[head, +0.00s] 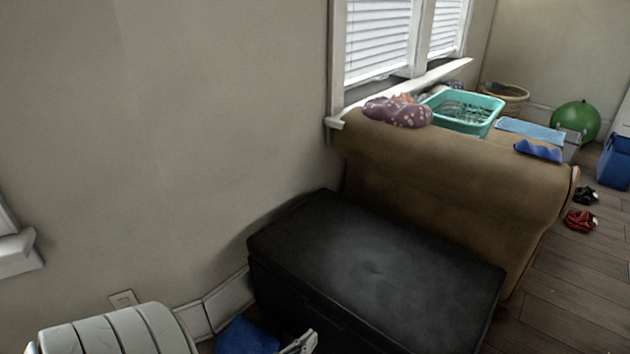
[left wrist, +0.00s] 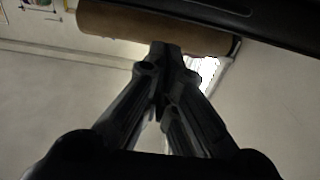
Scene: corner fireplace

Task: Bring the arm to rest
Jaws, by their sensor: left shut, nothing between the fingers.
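My left gripper (left wrist: 163,50) fills the middle of the left wrist view. Its two dark fingers come together at the tips, and nothing is held between them. Behind it in that view are a brown padded shape (left wrist: 140,25), a dark edge (left wrist: 265,10) and pale wall. In the head view, a small light and dark piece (head: 300,343) shows at the bottom edge; I cannot tell for sure whether it is part of my left gripper. My right gripper is in neither view.
A black chest (head: 370,270) stands against the brown sofa (head: 450,180). A pale ribbed object (head: 110,332) and a blue item (head: 246,337) are at the lower left. A teal basket (head: 462,112) sits on the sofa. Shoes (head: 581,220) lie on the wooden floor at right.

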